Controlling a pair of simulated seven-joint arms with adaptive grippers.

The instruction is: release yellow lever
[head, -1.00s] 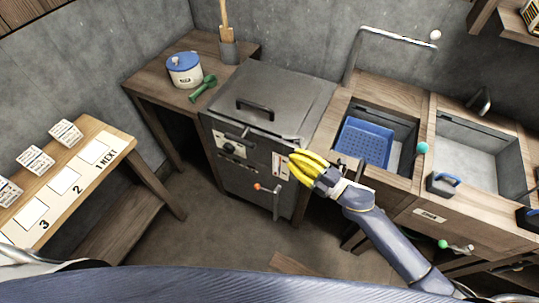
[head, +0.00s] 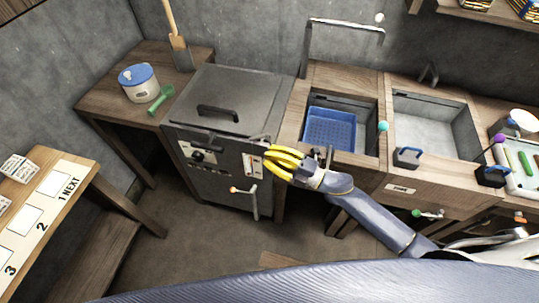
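My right gripper (head: 284,161), with yellow fingers, is at the upper right front of the grey metal cabinet (head: 215,180), beside a small pale slotted panel (head: 252,165). Its fingers lie close together, and I cannot tell whether they are shut on something. I cannot make out a yellow lever apart from the yellow fingers; it may be hidden behind them. A crank with an orange knob (head: 235,190) is lower on the cabinet front. My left gripper is not in view.
Right of the cabinet, a wooden counter holds a blue basket (head: 331,129) in a sunken bay and a grey basin (head: 435,130). A cyan ball knob (head: 383,126) stands between them. A side table (head: 110,95) bears a blue-lidded pot (head: 138,83). Open floor lies in front.

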